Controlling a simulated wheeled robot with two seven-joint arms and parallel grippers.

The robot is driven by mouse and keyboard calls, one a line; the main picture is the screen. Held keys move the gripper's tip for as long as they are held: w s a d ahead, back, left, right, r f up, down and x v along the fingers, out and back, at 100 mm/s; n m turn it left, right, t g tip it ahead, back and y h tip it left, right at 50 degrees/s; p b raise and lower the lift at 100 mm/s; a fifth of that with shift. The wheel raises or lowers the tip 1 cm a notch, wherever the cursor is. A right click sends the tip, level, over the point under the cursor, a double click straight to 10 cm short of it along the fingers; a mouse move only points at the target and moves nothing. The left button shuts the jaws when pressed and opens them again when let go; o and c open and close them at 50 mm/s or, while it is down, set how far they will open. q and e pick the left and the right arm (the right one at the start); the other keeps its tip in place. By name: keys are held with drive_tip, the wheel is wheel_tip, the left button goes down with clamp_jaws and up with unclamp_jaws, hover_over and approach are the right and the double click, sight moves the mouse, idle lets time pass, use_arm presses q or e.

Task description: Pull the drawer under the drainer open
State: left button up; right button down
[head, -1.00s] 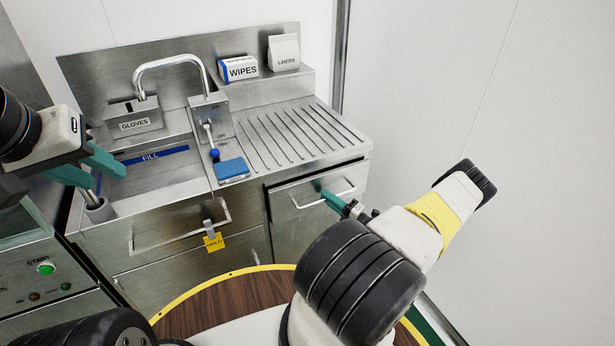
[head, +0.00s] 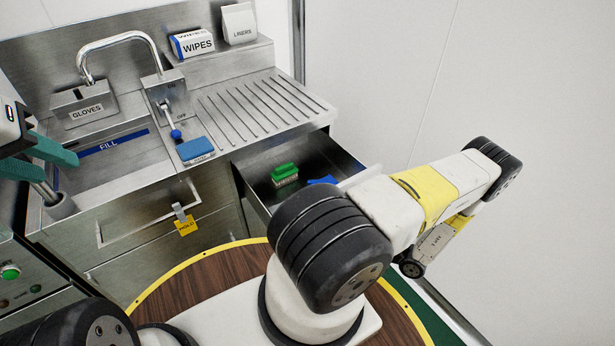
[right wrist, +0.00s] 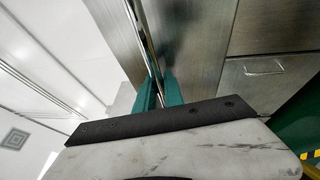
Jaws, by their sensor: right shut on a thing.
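The metal drawer (head: 312,165) under the ribbed drainer (head: 245,110) stands well open. A green brush-like object (head: 285,174) and a blue item (head: 322,181) lie inside. My right arm covers most of the drawer's front in the head view and hides the right gripper there. In the right wrist view my right gripper (right wrist: 158,90) has its teal fingers shut on the drawer handle, close to the metal front. My left gripper (head: 40,160) is at the left edge over the sink, its teal fingers apart.
The sink (head: 110,168) has a curved tap, and a blue sponge (head: 195,149) lies on its right ledge. A yellow tag (head: 186,226) hangs at the left front handle. Wipes (head: 192,44) and liners (head: 239,24) stand on the back shelf. A white wall (head: 400,80) bounds the right.

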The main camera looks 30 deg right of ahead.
drive_tip(key=shift+s, duration=1.3)
drive_tip(key=c, duration=1.5)
unclamp_jaws()
drive_tip(key=shift+o, duration=0.2)
drive_tip(key=shift+d, duration=0.1)
drive_tip(key=v, duration=0.7)
drive_tip(key=shift+s+d+f, duration=0.15)
drive_tip(key=shift+s+d, duration=0.05)
drive_tip(key=shift+s, duration=0.1)
